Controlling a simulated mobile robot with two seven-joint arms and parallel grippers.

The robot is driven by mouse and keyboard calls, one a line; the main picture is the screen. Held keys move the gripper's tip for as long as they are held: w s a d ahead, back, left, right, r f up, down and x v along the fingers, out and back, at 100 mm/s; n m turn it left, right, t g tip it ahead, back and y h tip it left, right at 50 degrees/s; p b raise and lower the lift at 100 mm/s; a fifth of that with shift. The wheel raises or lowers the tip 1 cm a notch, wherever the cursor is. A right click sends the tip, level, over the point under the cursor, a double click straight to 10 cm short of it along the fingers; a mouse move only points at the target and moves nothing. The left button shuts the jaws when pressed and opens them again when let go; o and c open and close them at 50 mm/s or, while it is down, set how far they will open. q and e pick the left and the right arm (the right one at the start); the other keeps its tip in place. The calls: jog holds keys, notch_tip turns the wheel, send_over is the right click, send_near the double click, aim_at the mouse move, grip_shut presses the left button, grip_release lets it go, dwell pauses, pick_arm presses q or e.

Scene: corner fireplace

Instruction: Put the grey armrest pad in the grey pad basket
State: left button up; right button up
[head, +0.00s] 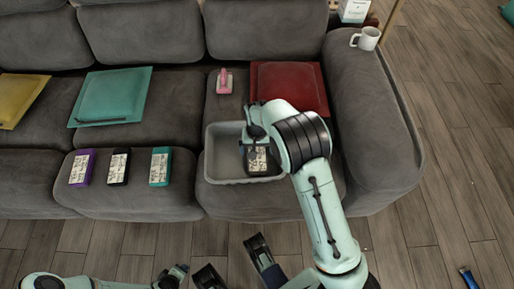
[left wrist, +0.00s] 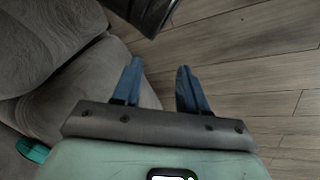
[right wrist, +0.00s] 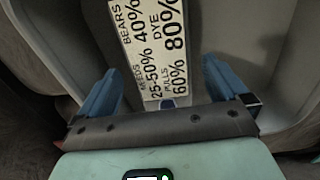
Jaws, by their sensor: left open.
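The grey pad basket (head: 216,166) is a shallow grey tray on the sofa's front right cushion. A dark pad (head: 258,162) with a white printed label is inside the basket's outline, towards its right side; I take it for the grey armrest pad. My right gripper (head: 256,143) is over the basket at this pad. In the right wrist view the pad's label (right wrist: 155,45) lies between my widely spaced right fingers (right wrist: 163,75); whether they press on it is unclear. My left gripper (left wrist: 158,72) is open and empty above the floor, in front of the sofa.
Purple (head: 82,167), black (head: 119,167) and teal (head: 160,167) labelled pads lie on the cushion left of the basket. A red cushion (head: 289,86) and a pink item (head: 224,81) lie behind it. A white mug (head: 366,39) stands on the right armrest.

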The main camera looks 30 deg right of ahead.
jog(key=shift+r, duration=0.1)
pick_arm(q)
jog(key=s+d+r+g+h+p, duration=0.1)
jog(key=s+d+r+g+p, duration=0.1)
jog(key=s, duration=0.4)
notch_tip(320, 180, up, 2)
jog(key=shift+d+r+m+p, duration=0.15)
jog(key=shift+d+m+p, duration=0.15)
jog(key=shift+d+p, duration=0.45)
pick_arm(e)
notch_tip(320, 180, up, 13)
pick_arm(q)
jog(key=shift+s+a, duration=0.15)
jog(key=shift+a, duration=0.05)
